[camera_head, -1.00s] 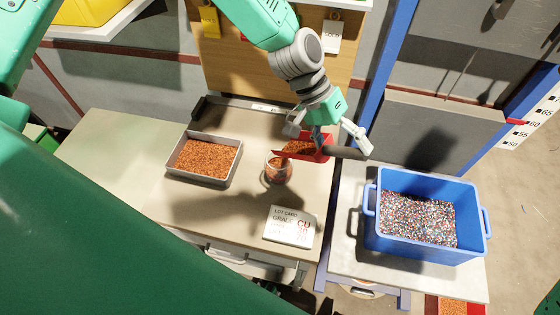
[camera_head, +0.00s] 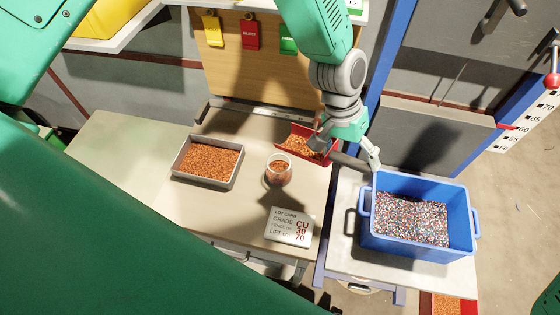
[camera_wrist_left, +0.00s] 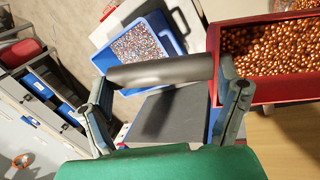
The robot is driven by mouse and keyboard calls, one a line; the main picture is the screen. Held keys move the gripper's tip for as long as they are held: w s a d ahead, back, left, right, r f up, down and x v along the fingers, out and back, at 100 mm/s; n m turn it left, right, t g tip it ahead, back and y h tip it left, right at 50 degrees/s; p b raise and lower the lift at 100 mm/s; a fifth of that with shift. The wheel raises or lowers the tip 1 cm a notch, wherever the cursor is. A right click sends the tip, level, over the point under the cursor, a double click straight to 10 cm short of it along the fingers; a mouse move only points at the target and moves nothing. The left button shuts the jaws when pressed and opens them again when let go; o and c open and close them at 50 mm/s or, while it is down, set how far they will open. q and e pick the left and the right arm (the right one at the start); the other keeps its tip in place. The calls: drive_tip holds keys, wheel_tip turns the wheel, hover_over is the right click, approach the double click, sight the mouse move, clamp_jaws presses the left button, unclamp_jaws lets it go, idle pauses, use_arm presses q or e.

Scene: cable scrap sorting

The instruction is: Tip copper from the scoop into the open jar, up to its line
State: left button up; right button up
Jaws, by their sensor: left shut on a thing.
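The open glass jar (camera_head: 279,170) stands upright on the bench with copper granules in it; I cannot make out its line or exact fill level. My left gripper (camera_head: 347,150) is shut on the dark handle of the red scoop (camera_head: 293,130). The scoop is behind and right of the jar in the head view, apart from it, and holds copper. In the left wrist view, the fingers (camera_wrist_left: 163,98) close around the dark handle (camera_wrist_left: 160,72), and the red scoop (camera_wrist_left: 270,98) with plenty of copper granules is at the right. My right gripper is not seen.
A grey tray of copper (camera_head: 233,179) stands left of the jar. A lot card (camera_head: 288,227) lies in front. A blue bin of mixed granules (camera_head: 375,237) is on the side table at right. Red, yellow and green tags hang on the back board (camera_head: 268,75).

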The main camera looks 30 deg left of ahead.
use_arm(q)
drive_tip(key=shift+d, duration=0.1)
idle(0.3)
drive_tip(key=shift+w+r, duration=0.1)
drive_tip(key=shift+r, duration=1.45)
